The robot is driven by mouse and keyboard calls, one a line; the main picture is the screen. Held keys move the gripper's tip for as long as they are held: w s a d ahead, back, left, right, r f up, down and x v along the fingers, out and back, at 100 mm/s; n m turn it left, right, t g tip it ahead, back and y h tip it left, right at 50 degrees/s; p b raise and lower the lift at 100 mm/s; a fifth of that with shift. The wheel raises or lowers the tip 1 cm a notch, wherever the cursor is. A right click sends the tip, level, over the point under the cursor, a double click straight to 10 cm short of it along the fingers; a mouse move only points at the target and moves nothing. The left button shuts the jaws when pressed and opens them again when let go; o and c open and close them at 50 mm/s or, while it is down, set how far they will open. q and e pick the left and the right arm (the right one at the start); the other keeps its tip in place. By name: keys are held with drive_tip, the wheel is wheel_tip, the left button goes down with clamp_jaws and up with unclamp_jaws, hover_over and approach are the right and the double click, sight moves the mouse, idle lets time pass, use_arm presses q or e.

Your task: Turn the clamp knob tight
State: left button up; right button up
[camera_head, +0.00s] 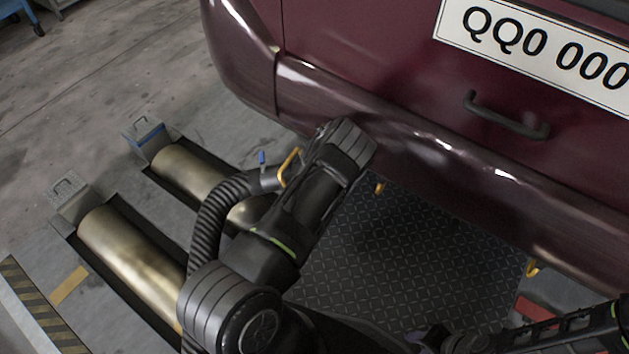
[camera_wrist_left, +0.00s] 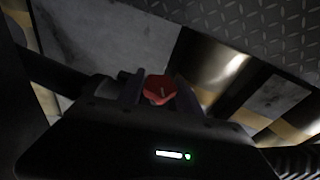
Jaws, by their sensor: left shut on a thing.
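A red clamp knob (camera_wrist_left: 160,89) shows in the left wrist view, with a small pale mark on its face. My left gripper (camera_wrist_left: 158,96) is shut on it, one dark finger at each side. A dark rounded part lies just left of the fingers; I cannot tell whether it belongs to the clamp. In the head view my left arm reaches up to the dark red car's bumper (camera_head: 400,150), and its fingers and the knob are hidden there.
Two brass rollers (camera_head: 130,260) lie in floor pits at the left. A dark tread plate (camera_head: 400,260) lies under the bumper. Yellow hooks (camera_head: 533,268) hang below the bumper. A black corrugated hose (camera_head: 205,225) curves beside my left arm. Open floor lies at the upper left.

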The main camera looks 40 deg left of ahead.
use_arm(q)
drive_tip(key=shift+w, duration=0.2)
drive_tip(key=o, duration=1.3)
drive_tip(key=shift+s, duration=0.1)
drive_tip(key=shift+o, duration=0.2)
drive_tip(key=p+v, duration=0.2)
drive_tip(key=v, duration=0.4)
drive_tip(key=shift+r, duration=0.4)
drive_tip(key=shift+s+d+r, duration=0.2)
drive_tip(key=shift+r, duration=0.25)
